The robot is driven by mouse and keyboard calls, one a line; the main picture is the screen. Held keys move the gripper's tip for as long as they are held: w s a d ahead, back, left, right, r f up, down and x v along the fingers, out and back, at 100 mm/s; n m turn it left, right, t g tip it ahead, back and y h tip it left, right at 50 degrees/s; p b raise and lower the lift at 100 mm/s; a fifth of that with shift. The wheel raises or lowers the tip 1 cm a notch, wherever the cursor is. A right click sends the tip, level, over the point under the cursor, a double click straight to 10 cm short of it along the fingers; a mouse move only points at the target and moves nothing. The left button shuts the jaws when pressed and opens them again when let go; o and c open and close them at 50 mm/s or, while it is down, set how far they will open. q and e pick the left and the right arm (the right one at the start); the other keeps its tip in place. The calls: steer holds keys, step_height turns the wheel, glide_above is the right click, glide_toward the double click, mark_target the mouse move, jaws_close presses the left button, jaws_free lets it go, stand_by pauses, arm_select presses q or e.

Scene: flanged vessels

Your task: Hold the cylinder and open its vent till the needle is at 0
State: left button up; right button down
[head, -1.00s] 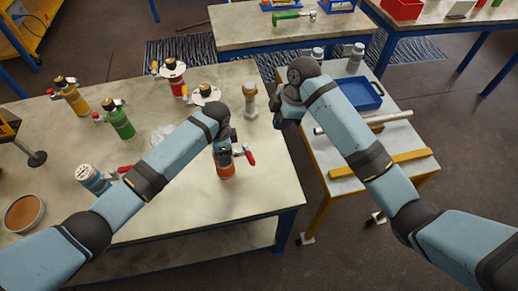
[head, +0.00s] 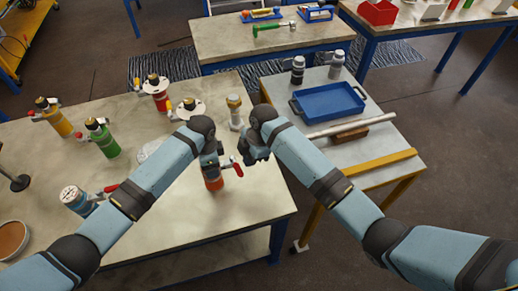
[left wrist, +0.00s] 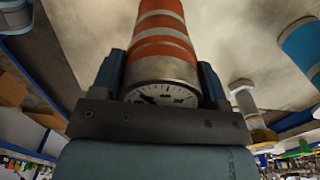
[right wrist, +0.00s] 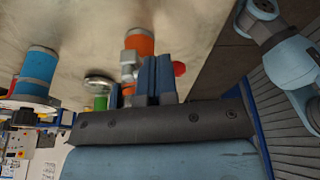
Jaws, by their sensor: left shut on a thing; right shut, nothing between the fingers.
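The orange cylinder (head: 213,182) stands on the near right part of the workbench. A red-handled vent (head: 237,167) sticks out on its right. My left gripper (head: 209,155) is shut on it from above. The left wrist view shows the orange and silver banded body (left wrist: 160,40) between the fingers, and part of a white dial (left wrist: 163,96) with a dark needle; its reading is unclear. My right gripper (head: 254,153) is shut and empty, just right of the vent. In the right wrist view its closed fingers (right wrist: 155,80) overlap the cylinder (right wrist: 140,42), with red (right wrist: 179,68) showing beside them.
Yellow (head: 54,117), green (head: 104,138), red (head: 157,92) and blue (head: 78,200) vessels stand further left on the bench. A beige capped post (head: 235,112) stands behind the grippers. A side table to the right holds a blue tray (head: 330,102) and a metal bar (head: 350,124).

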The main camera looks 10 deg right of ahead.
mark_target(240, 169)
steer(key=shift+s+a+f, duration=0.2)
steer(key=shift+a, duration=0.4)
steer(key=shift+s+a+f, duration=0.1)
steer(key=shift+s+a, duration=0.35)
steer(key=shift+a, duration=0.3)
